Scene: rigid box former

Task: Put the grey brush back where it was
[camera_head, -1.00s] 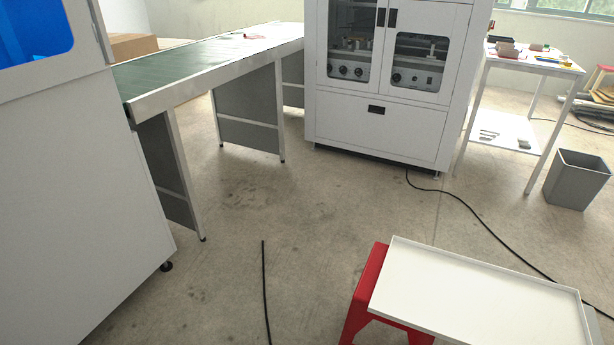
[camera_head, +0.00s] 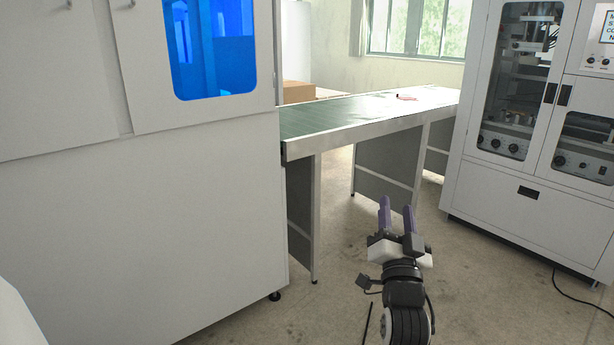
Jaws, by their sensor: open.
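My gripper (camera_head: 396,206) is in the lower middle of the head view, with its two purple fingers pointing up and apart. It is open, with nothing visible between the fingers. It is in front of the conveyor and apart from it. I cannot make out a grey brush in this view. A small dark and red item (camera_head: 405,97) lies on the far part of the conveyor (camera_head: 330,130), too small to identify.
A large white machine cabinet (camera_head: 200,200) with a blue window fills the left. A white cabinet with glass doors (camera_head: 535,190) stands at the right. A cardboard box (camera_head: 298,92) is behind the conveyor. A black cable (camera_head: 580,294) lies on the floor. Open concrete floor (camera_head: 480,290) lies between the cabinets.

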